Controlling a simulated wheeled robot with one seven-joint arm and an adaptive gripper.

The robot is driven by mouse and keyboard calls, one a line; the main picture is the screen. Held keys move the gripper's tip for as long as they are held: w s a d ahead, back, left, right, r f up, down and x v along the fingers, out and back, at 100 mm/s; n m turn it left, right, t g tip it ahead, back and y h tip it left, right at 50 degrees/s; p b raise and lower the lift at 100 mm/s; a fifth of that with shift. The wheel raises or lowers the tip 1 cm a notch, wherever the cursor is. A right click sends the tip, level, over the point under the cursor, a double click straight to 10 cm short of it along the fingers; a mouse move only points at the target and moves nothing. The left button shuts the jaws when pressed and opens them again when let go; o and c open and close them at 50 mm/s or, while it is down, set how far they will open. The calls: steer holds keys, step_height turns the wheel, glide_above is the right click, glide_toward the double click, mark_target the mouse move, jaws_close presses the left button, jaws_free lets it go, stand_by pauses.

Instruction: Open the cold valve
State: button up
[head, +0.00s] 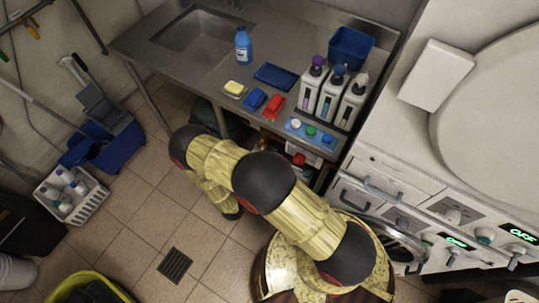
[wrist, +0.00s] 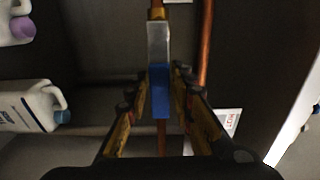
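The cold valve's blue lever grip (wrist: 160,92) is in the middle of the wrist view, with a pale metal part beyond it. It lines up in the picture with a copper pipe. My gripper (wrist: 161,80) has one finger on each side of the blue grip, with what looks like a narrow gap on both sides. It is open around the grip rather than clamped on it. In the head view my arm bends in front of the sink counter. The gripper and the blue lever cannot be made out there.
A second copper pipe (wrist: 207,45) and a white HOT tag (wrist: 229,121) are close on the right. White bottles (wrist: 30,106) are on the left. The steel counter (head: 205,75) stands above a shaded under-space. A blue mop bucket (head: 105,140) is on the floor at left.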

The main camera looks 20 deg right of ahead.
steer(key=shift+o, duration=1.2)
steer(key=shift+d, duration=0.1)
steer(key=shift+s, duration=0.1)
steer(key=v, duration=1.2)
